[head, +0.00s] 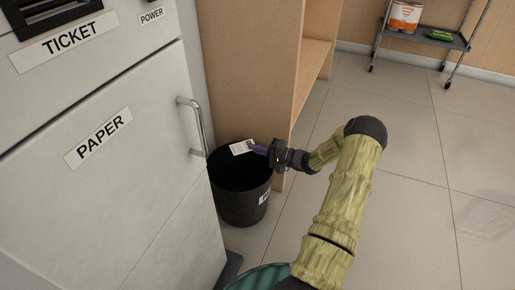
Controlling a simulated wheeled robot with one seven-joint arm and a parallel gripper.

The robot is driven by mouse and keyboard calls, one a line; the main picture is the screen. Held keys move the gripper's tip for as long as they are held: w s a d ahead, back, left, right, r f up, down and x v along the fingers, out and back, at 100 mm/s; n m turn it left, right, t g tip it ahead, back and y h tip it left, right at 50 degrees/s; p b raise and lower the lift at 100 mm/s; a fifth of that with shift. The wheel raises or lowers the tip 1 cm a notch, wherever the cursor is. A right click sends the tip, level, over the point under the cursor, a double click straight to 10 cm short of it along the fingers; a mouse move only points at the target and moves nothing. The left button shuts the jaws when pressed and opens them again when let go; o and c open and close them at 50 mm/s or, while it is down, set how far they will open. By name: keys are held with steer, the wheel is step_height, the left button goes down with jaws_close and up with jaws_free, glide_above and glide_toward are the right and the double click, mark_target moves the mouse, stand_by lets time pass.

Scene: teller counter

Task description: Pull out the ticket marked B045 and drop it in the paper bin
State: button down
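A small white ticket (241,147) with dark print shows over the back rim of a black bin. The print is too small to read. My gripper (257,149) reaches in from the right, with its purple-tinted fingertips at the ticket's right edge. It appears shut on the ticket. The black round bin (240,206) stands on the floor, open at the top, with a white label partly seen on its right side. The inside of the bin is dark and its contents cannot be made out.
A white ticket machine (150,160) with labels TICKET, PAPER and POWER and a metal handle (195,125) stands left of the bin. A wooden shelf unit (245,75) stands behind it. A wheeled cart (425,38) is at top right. The tiled floor on the right is clear.

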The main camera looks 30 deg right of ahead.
step_height(320, 180, down, 3)
steer(key=shift+r+b, duration=0.15)
steer(key=shift+b, duration=0.75)
steer(key=c, duration=1.6)
jaws_free()
steer(key=shift+c, duration=0.2)
steer(key=p+v, duration=0.7)
steer(key=v, duration=1)
steer(key=shift+s, duration=0.2)
steer(key=shift+d, duration=0.15)
